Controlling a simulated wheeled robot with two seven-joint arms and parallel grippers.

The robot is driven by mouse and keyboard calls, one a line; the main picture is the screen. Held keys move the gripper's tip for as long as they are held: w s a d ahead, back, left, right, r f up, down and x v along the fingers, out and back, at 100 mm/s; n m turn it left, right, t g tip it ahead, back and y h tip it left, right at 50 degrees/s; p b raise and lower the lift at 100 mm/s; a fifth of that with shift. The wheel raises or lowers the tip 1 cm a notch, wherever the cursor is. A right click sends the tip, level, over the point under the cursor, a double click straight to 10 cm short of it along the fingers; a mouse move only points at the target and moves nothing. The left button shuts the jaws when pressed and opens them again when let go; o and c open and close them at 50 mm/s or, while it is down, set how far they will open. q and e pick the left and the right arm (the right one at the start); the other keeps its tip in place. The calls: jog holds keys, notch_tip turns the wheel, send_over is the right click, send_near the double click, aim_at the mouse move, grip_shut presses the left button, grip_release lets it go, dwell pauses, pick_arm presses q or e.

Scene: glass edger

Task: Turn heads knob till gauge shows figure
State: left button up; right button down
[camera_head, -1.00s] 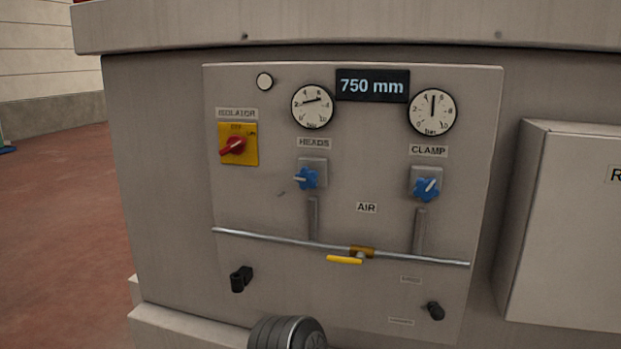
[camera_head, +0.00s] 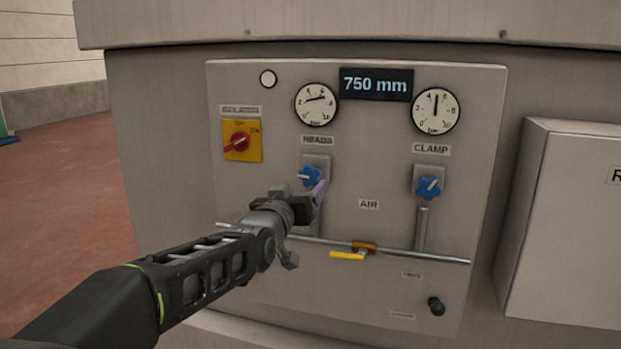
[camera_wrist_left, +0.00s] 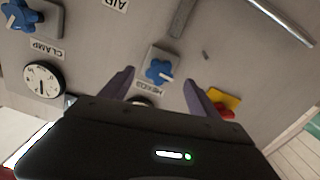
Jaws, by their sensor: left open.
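The blue heads knob (camera_head: 310,176) sits on a grey plate under the HEADS label, its white pointer toward the left. It also shows in the left wrist view (camera_wrist_left: 158,72), ahead of and between my two purple fingers. The heads gauge (camera_head: 317,104) is above it; its needle lies nearly level, slanting slightly up to the right. My left gripper (camera_head: 318,192) is just in front of and below the knob. In the left wrist view my left gripper (camera_wrist_left: 160,92) is open, with nothing between its fingertips; contact with the knob cannot be told. My right gripper is not in view.
The blue clamp knob (camera_head: 429,187) and clamp gauge (camera_head: 435,111) are to the right. The red isolator switch (camera_head: 237,144) on yellow is to the left. A pipe with a yellow-handled valve (camera_head: 348,254) crosses below. A grey box (camera_head: 565,220) juts out at right.

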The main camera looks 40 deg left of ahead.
aim_at(309, 176)
pick_arm(q)
jog(key=shift+s+a+r, duration=0.1)
jog(key=shift+r, duration=0.35)
jog(key=p+x, duration=0.3)
jog(key=x, duration=0.4)
jog(key=shift+r, duration=0.1)
jog(key=shift+w+a, duration=0.15)
jog(key=shift+w, duration=0.25)
jog(key=shift+c, duration=0.3)
jog(key=c, duration=1.3)
